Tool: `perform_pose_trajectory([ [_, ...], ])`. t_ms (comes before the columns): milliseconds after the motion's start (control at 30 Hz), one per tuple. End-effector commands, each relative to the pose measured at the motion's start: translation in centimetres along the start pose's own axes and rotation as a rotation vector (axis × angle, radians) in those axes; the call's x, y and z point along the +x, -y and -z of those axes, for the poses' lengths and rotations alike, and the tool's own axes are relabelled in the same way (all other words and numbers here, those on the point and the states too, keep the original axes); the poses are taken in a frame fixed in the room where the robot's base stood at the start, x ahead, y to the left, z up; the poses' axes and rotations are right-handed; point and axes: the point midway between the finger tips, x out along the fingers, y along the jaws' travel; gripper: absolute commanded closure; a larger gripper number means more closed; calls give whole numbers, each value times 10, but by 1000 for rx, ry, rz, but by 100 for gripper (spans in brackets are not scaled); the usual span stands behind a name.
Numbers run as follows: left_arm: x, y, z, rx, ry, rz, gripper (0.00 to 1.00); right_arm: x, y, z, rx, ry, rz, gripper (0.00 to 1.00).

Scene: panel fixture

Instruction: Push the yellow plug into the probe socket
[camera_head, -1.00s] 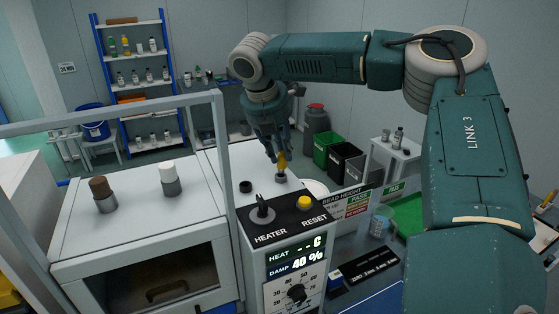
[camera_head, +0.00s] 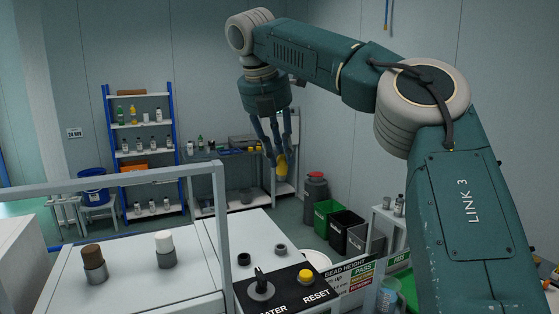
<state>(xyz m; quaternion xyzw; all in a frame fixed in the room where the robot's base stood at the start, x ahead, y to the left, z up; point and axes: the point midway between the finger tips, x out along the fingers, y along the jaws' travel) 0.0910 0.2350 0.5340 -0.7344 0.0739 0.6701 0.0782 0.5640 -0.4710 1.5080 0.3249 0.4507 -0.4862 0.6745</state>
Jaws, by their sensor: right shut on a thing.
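The yellow plug (camera_head: 282,166) hangs in the fingers of my right gripper (camera_head: 275,150), which is shut on it. The plug is upright and held in the air, clear of the white top below. On that top are two small round sockets: a grey ring-shaped one (camera_head: 280,249) almost straight below the plug in the picture, and a darker one (camera_head: 243,260) to its left. No label shows which is the probe socket. My left gripper is not in view.
A brown-capped plug (camera_head: 93,262) and a white-capped plug (camera_head: 165,249) stand on the white cabinet at left. A grey frame post (camera_head: 221,225) rises beside the sockets. A control panel with a dark knob (camera_head: 260,287) and yellow button (camera_head: 306,276) is in front.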

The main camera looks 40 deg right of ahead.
Motion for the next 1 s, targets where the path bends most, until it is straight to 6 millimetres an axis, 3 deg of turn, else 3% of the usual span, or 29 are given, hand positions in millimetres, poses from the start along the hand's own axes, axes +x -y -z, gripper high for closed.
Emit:
perform_pose_trajectory([
  [133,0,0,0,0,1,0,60,0,0,0,0,0,0,100],
  [167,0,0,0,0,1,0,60,0,0,0,0,0,0,84],
  [233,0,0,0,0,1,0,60,0,0,0,0,0,0,98],
  [267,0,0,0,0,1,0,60,0,0,0,0,0,0,100],
  [433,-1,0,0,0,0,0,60,3,-2,0,-28,4,-8,100],
  [567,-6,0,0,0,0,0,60,13,-12,6,-169,23,-56,100],
  [667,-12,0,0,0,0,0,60,29,-24,19,-354,41,-119,100],
  [800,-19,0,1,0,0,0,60,51,-39,53,-635,58,-227,100],
  [1000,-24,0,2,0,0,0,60,70,-48,101,-904,65,-353,100],
])
